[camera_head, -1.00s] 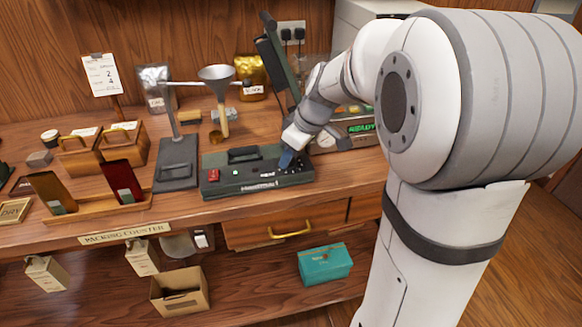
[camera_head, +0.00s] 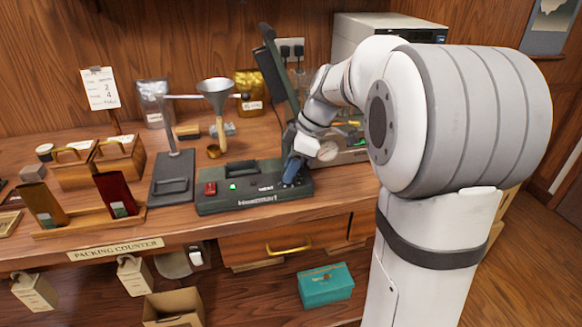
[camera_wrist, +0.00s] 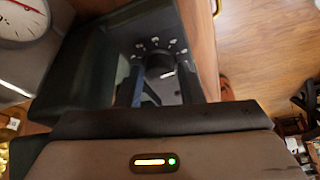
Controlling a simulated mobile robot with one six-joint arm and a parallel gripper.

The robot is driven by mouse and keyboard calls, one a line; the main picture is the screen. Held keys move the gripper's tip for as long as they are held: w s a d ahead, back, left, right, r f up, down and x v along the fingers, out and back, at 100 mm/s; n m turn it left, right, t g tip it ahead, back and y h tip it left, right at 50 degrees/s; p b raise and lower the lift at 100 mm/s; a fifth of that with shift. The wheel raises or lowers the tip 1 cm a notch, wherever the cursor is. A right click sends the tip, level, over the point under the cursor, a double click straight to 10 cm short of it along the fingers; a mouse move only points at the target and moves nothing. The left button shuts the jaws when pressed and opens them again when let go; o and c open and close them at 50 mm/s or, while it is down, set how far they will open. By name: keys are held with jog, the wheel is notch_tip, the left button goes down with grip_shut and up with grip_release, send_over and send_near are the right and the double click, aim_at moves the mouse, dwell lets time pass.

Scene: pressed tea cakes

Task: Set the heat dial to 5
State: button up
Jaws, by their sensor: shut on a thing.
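The heat sealer (camera_head: 215,205) is a dark green box on the counter, with a red switch (camera_head: 210,188), a small green light and a raised arm at its back. Its heat dial (camera_wrist: 160,66) is a dark round knob ringed by pale marks in the wrist view. My gripper (camera_wrist: 163,88) has its two fingers on either side of the dial and is shut on it. In the head view my gripper (camera_head: 291,172) is at the sealer's right end and hides the dial. The dial's setting cannot be read.
A funnel stand (camera_head: 172,178) is left of the sealer, with wooden boxes and packet holders further left. A card (camera_head: 99,88) stands at the back. A grey machine is behind my arm. A white round gauge (camera_wrist: 22,20) shows in the wrist view.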

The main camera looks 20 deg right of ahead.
aim_at(304, 180)
jog(key=shift+f, duration=0.1)
jog(key=o, duration=1)
jog(key=w+p+v, duration=0.1)
jog(key=v, duration=0.6)
jog(key=shift+s+r, duration=0.45)
jog(key=shift+s, duration=0.1)
jog(key=shift+d, duration=0.1)
jog(key=s+a+m+h+p, duration=0.1)
jog(key=s+m+p, duration=0.4)
jog(key=s, duration=0.5)
jog(key=s+a+m+t+h+p, duration=0.1)
jog(key=s+a+m+h+p, duration=0.1)
jog(key=s+m+p, duration=0.3)
jog(key=s+m+h, duration=0.1)
jog(key=s+m, duration=0.3)
jog(key=s, duration=0.1)
jog(key=shift+s+f+p, duration=0.15)
jog(key=shift+s+p, duration=0.2)
